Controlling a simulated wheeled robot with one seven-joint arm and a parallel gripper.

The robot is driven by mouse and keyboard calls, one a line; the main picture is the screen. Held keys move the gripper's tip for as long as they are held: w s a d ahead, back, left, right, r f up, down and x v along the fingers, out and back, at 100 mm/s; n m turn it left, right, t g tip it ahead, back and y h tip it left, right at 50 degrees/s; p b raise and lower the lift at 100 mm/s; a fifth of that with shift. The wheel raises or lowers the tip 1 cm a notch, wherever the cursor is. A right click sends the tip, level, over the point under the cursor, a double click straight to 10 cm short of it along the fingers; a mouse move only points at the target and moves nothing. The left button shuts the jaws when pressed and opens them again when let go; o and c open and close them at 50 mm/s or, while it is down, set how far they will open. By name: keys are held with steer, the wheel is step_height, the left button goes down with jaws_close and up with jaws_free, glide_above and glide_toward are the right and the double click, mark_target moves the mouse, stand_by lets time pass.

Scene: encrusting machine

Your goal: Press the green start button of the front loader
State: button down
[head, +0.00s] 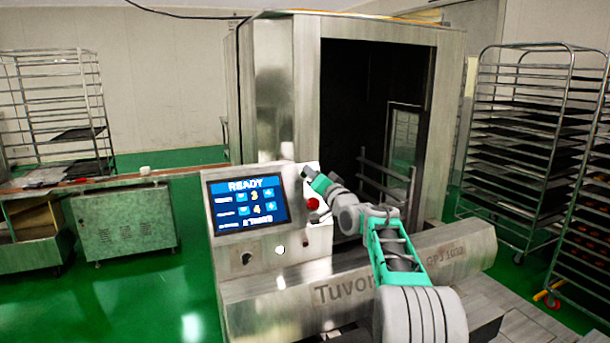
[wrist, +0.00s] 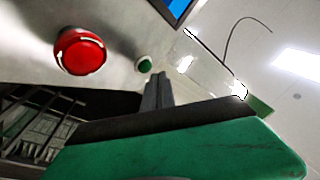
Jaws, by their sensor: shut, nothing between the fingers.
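The green start button (wrist: 145,65) shows in the wrist view as a small round button on the grey metal panel, beside the larger red button (wrist: 80,52). In the head view I cannot make out the green button; my gripper covers that part of the panel. My gripper (head: 306,171) is at the upper right of the control panel, just above the red button (head: 313,204). In the wrist view the shut, empty fingers (wrist: 155,85) point at the panel, with their tips just below the green button. I cannot tell whether they touch it.
The panel's blue screen (head: 246,204) reads READY, with the numbers 3 and 4. The machine's dark open chamber (head: 350,100) lies behind my arm. Tray racks stand at the right (head: 530,130) and left (head: 60,100). Green floor (head: 140,290) is free at the left.

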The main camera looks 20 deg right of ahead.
stand_by(0.4)
steer(key=shift+w+f, duration=0.25)
steer(key=shift+w, duration=0.1)
